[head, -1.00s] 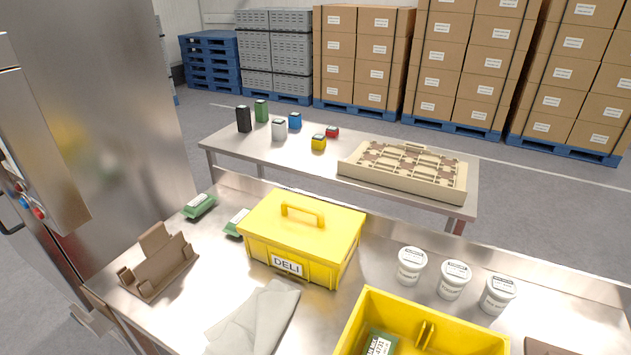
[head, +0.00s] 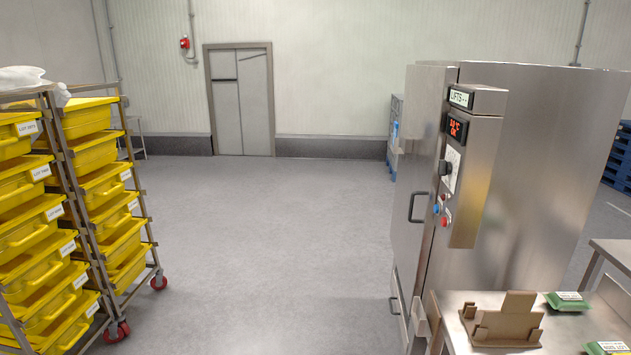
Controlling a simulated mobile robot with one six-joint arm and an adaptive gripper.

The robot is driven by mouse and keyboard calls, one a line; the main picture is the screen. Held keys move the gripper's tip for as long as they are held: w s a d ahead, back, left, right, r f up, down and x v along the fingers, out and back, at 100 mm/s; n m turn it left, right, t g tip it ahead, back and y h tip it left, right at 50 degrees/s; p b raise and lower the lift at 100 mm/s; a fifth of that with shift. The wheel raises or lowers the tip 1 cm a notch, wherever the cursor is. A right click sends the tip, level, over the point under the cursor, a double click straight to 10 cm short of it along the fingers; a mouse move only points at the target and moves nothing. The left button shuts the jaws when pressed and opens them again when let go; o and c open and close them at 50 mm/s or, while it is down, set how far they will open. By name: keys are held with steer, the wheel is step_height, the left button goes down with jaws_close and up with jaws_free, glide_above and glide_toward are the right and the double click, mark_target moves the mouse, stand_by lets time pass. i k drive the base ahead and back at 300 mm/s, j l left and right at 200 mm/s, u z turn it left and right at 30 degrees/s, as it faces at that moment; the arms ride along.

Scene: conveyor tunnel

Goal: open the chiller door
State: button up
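The chiller (head: 545,150) is a tall stainless steel cabinet at the right in the head view. Its door (head: 408,165) is on the left-facing side, seen at a steep angle, with a dark bar handle (head: 413,207). I cannot tell for sure from this angle whether the door is fully shut. A control box (head: 472,175) on the near side carries a red display, a black knob and red and blue buttons. My gripper is not in view.
A wheeled rack of yellow bins (head: 100,190) stands at the left. A steel table (head: 470,338) with a brown holder (head: 502,322) and green packs (head: 568,301) is at the lower right. The grey floor (head: 270,240) between rack and chiller is clear.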

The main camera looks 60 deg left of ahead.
mark_target(427, 106)
steer(key=u, duration=1.5)
steer(key=i+j, duration=0.15)
steer(key=i, duration=0.35)
steer(key=i+j+z, duration=0.15)
steer(key=i, duration=0.3)
steer(key=i+j, duration=0.15)
steer(key=i, duration=0.35)
steer(key=i+j+z, duration=0.1)
steer(key=i, duration=0.35)
steer(key=i+j+z, duration=0.1)
steer(key=i+j, duration=0.2)
steer(key=i, duration=0.2)
